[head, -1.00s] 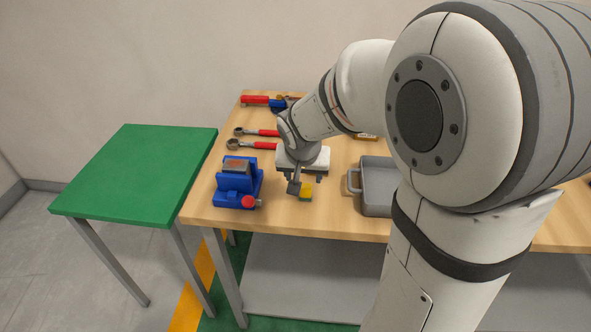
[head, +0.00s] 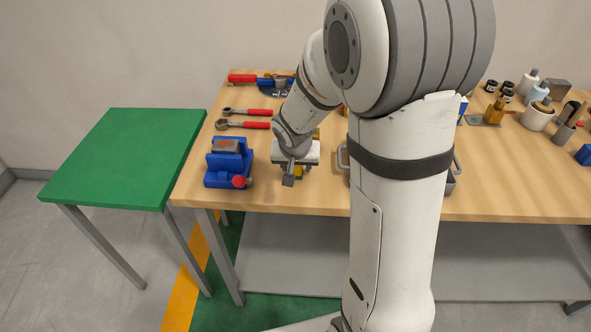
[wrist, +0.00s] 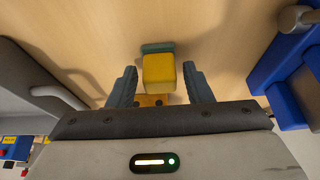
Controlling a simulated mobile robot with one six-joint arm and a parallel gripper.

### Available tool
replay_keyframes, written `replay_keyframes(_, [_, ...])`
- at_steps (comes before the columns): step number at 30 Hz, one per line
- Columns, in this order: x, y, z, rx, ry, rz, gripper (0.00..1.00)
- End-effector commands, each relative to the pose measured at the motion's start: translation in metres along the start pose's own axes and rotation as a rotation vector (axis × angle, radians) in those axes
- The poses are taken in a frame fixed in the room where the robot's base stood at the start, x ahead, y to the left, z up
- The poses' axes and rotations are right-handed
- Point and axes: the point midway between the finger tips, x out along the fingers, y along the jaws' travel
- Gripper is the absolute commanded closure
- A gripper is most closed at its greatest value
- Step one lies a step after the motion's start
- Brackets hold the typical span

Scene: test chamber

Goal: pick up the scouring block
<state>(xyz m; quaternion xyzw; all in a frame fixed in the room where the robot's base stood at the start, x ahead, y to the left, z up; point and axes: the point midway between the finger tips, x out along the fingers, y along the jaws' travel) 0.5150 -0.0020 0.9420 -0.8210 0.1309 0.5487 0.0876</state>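The scouring block looks like the yellow block with a teal-green strip at its far edge, in the wrist view (wrist: 158,74). It stands on the wooden table (head: 510,190). My gripper (wrist: 160,86) is above the table with its two dark fingers apart, one on each side of the block. A gap shows between each finger and the block. In the head view my gripper (head: 292,178) is low near the table's front edge, and a bit of yellow (head: 298,171) shows at its fingers. My gripper hides most of the block there.
A blue vise (head: 228,160) with a red knob stands close to the left of my gripper. A grey tray (head: 451,184) is to the right, mostly hidden by my arm. Red-handled wrenches (head: 250,124) lie behind. A green table (head: 125,158) stands at the left.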

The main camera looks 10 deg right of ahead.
Motion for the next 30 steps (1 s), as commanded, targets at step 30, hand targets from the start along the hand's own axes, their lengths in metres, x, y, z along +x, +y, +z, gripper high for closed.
replay_keyframes(30, [-0.048,-0.001,-0.020,0.000,0.006,-0.003,0.93])
